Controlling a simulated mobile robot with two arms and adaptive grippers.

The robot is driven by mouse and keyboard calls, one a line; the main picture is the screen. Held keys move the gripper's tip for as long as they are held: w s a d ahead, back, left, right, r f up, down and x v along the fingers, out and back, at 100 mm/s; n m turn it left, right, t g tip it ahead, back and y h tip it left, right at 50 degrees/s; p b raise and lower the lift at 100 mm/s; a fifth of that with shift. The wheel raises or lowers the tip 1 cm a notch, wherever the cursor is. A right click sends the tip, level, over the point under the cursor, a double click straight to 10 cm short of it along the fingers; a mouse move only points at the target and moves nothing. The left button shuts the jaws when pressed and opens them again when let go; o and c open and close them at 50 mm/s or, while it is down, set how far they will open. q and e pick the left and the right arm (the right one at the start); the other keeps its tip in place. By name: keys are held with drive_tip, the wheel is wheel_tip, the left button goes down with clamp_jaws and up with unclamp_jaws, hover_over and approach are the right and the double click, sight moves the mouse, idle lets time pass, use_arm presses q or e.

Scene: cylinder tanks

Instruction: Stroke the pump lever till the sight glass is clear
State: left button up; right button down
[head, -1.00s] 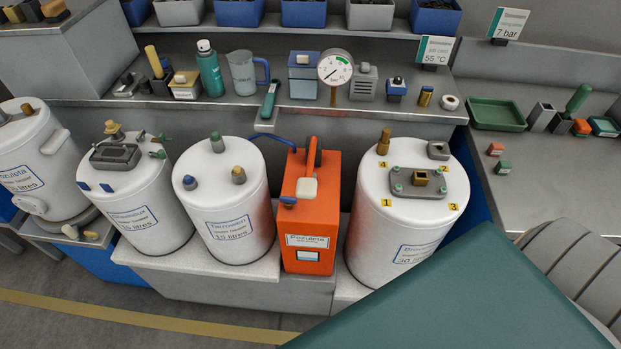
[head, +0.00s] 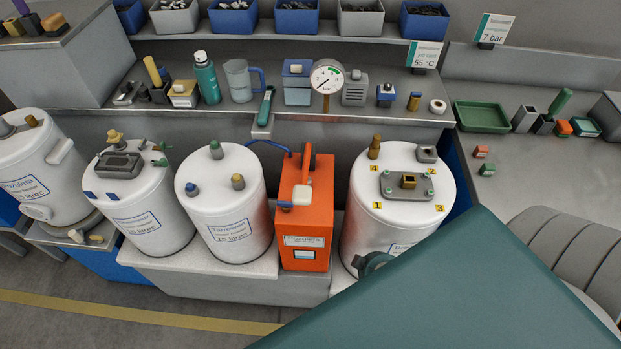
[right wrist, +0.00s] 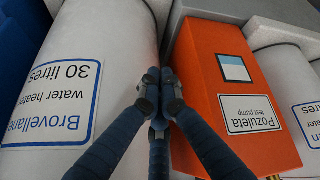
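The orange test pump (head: 318,222), labelled Pozuleta, stands between two white tanks. It also shows in the right wrist view (right wrist: 215,60). My left gripper is out of view.
The 15 litres tank (head: 222,205) stands close left of the pump, the Brovellane tank (head: 400,220) close right. A pressure gauge (head: 327,76) stands behind. A blue hose (head: 268,143) runs at the pump's upper left. A large teal surface covers the lower right.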

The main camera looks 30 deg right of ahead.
drive_tip(key=w+r+t+p, duration=0.1)
drive_tip(key=w+r, duration=0.1)
drive_tip(key=r, duration=0.8)
drive_tip(key=w+r+t+p, duration=0.1)
drive_tip(key=w+r, duration=0.2)
drive_tip(key=r, duration=0.6)
drive_tip(key=w+d+r+n+t+y, duration=0.2)
drive_tip(key=w+d+r+t, duration=0.35)
drive_tip(key=r, duration=0.25)
drive_tip(key=s+a+r+n+g+y, duration=0.4)
drive_tip(key=a+r+n+y, duration=0.3)
drive_tip(key=r+y, duration=0.3)
drive_tip(key=shift+a+n+g+y, duration=0.35)
drive_tip(key=shift+n+g+y, duration=0.25)
drive_tip(key=shift+y, duration=0.6)
drive_tip(key=shift+w+a, duration=0.1)
drive_tip(key=shift+w, duration=0.05)
